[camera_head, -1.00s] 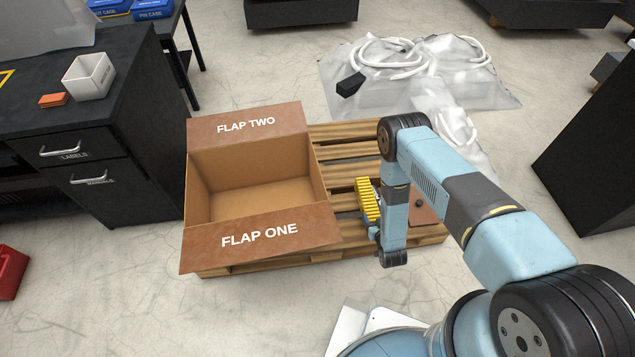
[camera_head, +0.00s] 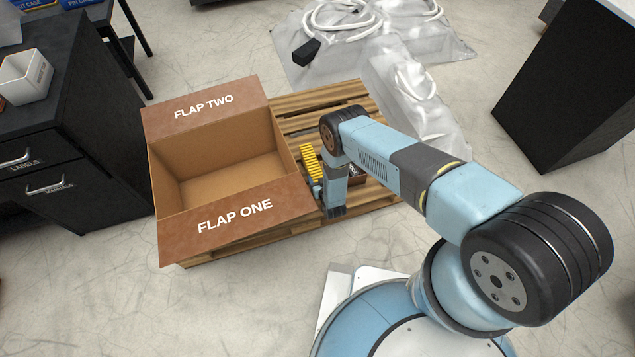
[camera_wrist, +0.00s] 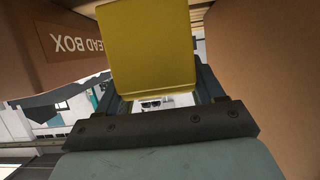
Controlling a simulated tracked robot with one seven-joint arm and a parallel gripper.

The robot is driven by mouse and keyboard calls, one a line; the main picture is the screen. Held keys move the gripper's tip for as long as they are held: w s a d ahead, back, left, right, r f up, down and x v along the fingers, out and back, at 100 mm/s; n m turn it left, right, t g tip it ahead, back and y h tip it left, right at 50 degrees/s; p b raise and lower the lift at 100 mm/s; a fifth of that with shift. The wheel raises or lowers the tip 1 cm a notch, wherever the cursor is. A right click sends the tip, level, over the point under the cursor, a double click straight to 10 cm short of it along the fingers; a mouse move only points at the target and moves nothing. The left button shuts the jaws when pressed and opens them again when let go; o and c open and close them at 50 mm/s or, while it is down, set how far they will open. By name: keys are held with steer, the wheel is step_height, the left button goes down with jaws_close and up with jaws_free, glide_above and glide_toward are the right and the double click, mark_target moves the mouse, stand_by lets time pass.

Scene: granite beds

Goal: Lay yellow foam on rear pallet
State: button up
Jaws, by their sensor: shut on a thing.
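My gripper (camera_head: 316,182) is shut on the yellow foam (camera_head: 310,158), a ribbed block held beside the open cardboard box's right side, over the wooden pallet. In the wrist view the yellow foam (camera_wrist: 150,45) shows as a smooth yellow face between the fingers of my gripper (camera_wrist: 160,85). The wooden pallet (camera_head: 350,94) carries the open cardboard box (camera_head: 215,133) on its left part. My arm hides part of the pallet's right side. I cannot tell whether the foam touches the pallet.
The box's flap one (camera_head: 236,218) sticks out toward me. A small dark brown item (camera_head: 355,176) lies partly hidden behind my arm. Clear plastic sheeting with white hose (camera_head: 380,35) lies behind the pallet. Dark cabinets stand left (camera_head: 60,120) and right (camera_head: 570,85).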

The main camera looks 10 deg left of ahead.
steer(key=shift+w+a+f, duration=0.1)
steer(key=shift+a+f, duration=0.2)
steer(key=shift+f, duration=1.5)
steer(key=o, duration=1.1)
steer(key=shift+c, duration=0.2)
steer(key=shift+d, duration=0.1)
steer(key=v, duration=1.2)
